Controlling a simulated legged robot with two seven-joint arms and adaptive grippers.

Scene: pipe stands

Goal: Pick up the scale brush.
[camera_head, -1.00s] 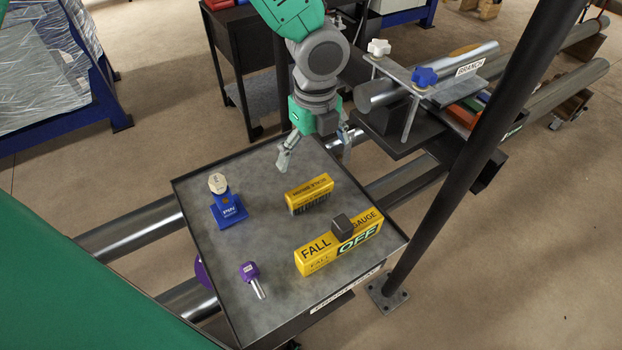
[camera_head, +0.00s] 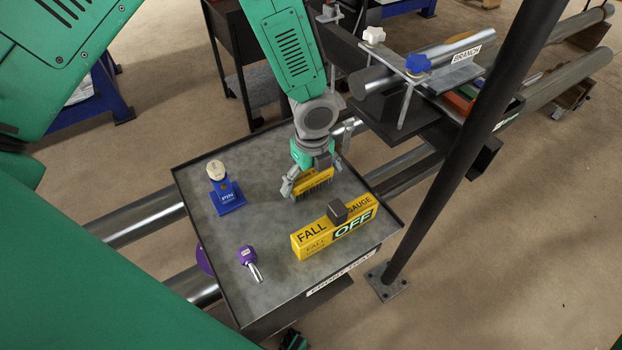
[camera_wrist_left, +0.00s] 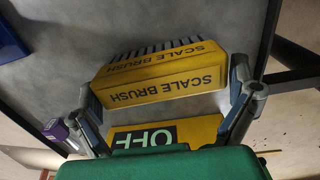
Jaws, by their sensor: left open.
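The scale brush (camera_head: 316,187) is a yellow block with dark bristles on its underside, resting on the grey tray (camera_head: 270,235). Its printed name shows in the left wrist view, where the brush (camera_wrist_left: 160,80) fills the middle. My left gripper (camera_head: 311,178) is over the brush from above and hides part of it. Its fingers are open, one at each end of the brush in the left wrist view (camera_wrist_left: 170,105). I cannot tell whether they touch it. My right gripper does not show.
The yellow fall gauge (camera_head: 335,230) with a dark block on it stands in front of the brush. A blue pin stand (camera_head: 226,196) is at the left, a purple-headed tool (camera_head: 248,260) at the front left. A black post (camera_head: 460,150) rises right of the tray.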

